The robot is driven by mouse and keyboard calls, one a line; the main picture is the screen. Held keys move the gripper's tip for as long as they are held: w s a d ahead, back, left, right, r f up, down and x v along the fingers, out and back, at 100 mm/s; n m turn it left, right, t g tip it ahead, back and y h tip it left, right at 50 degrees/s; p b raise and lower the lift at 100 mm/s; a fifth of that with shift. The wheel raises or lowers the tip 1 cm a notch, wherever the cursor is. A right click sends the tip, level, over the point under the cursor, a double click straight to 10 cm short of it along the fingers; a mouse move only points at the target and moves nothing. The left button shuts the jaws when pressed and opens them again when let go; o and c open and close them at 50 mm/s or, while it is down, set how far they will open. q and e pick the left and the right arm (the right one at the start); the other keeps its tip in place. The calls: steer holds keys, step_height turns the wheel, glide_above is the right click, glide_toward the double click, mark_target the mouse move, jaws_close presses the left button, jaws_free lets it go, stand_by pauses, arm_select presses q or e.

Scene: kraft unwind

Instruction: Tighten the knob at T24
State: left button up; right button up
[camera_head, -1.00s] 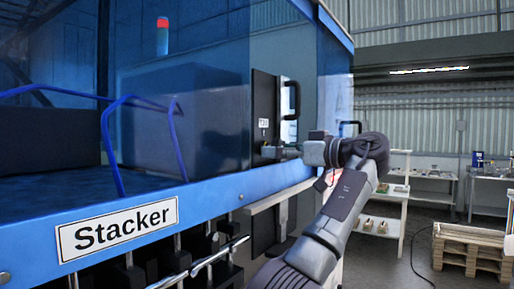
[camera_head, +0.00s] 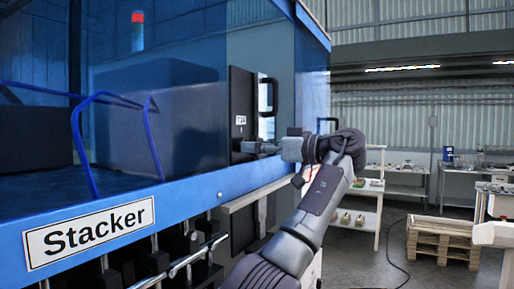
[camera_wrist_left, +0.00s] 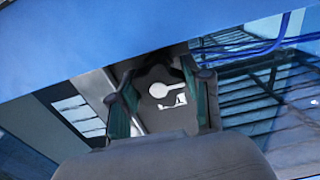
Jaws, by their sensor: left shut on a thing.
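The dark panel (camera_head: 240,92) on the blue machine carries a small white label, T24 (camera_head: 240,120). A small light-grey knob (camera_head: 249,147) sits low on this panel, below the label. My left gripper (camera_head: 262,147) is at the knob, shut on it, with its arm reaching up from the lower right. In the left wrist view the fingers (camera_wrist_left: 162,98) stand on both sides of a pale round shape with a short stem (camera_wrist_left: 157,89), which looks like the knob. The gripper body hides the lower part there. My right gripper is in neither view.
A black handle (camera_head: 269,95) stands out just right of the panel. The blue frame beam with the Stacker sign (camera_head: 88,233) runs below. Wooden pallets (camera_head: 440,240) and workbenches (camera_head: 392,182) stand at the right, with open floor between.

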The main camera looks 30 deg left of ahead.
arm_select(q)
steer(key=m, duration=0.5)
steer(key=shift+a, duration=0.1)
steer(key=o, duration=1.2)
steer(key=shift+c, duration=0.2)
steer(key=d, duration=0.7)
steer(key=shift+w+d, duration=0.15)
steer(key=shift+d, duration=0.15)
steer(key=shift+o, duration=0.2)
steer(key=shift+a, duration=0.15)
